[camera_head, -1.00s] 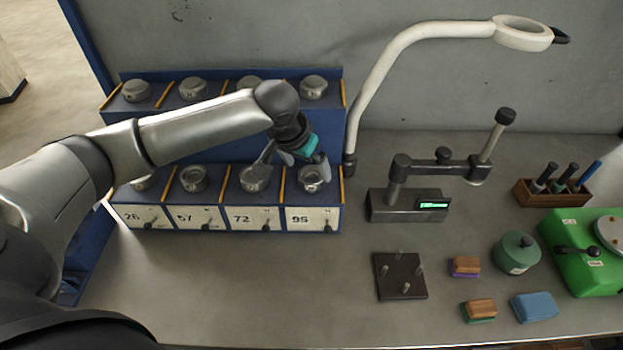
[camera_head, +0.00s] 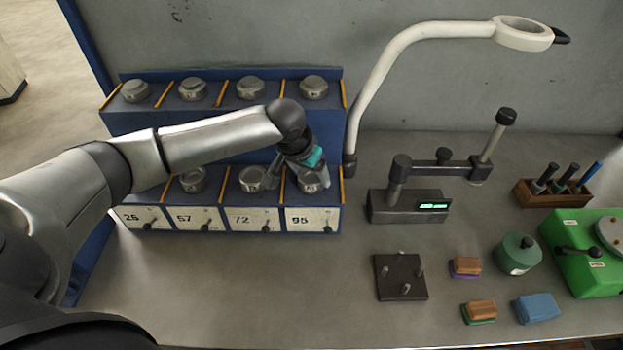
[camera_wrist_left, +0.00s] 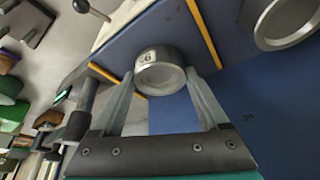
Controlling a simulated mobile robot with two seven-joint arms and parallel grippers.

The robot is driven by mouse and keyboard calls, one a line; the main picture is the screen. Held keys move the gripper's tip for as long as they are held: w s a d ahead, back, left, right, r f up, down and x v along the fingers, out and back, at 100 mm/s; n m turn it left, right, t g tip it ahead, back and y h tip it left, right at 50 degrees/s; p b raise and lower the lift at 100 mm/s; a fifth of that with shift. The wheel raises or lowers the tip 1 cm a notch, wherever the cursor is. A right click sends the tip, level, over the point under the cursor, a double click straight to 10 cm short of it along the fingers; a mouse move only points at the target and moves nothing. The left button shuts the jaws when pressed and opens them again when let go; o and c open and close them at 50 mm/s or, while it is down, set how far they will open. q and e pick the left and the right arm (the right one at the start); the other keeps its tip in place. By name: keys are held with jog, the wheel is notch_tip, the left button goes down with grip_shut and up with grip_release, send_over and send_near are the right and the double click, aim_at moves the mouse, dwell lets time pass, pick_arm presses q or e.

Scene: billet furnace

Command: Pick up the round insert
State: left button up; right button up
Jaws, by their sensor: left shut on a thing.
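A grey metal round insert (camera_head: 309,182) is at the bay labelled 95, at the right end of the lower rack row. My left gripper (camera_head: 306,178) comes down over it with a finger on each side. In the left wrist view the round insert (camera_wrist_left: 161,75) sits between the two fingertips, with a dark mark on its side. The left gripper (camera_wrist_left: 159,80) is shut on it. I cannot tell whether the insert is clear of the rack floor. My right gripper is in neither view.
The blue rack (camera_head: 225,122) has yellow dividers and several other inserts; one (camera_head: 254,179) is in bay 72 beside my gripper. A white lamp arm (camera_head: 380,75) rises right of the rack. A gauge stand (camera_head: 408,205) stands further right.

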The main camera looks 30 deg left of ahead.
pick_arm(q)
grip_shut()
jog(key=shift+w+r, duration=0.1)
jog(key=shift+r, duration=0.05)
dwell(0.4)
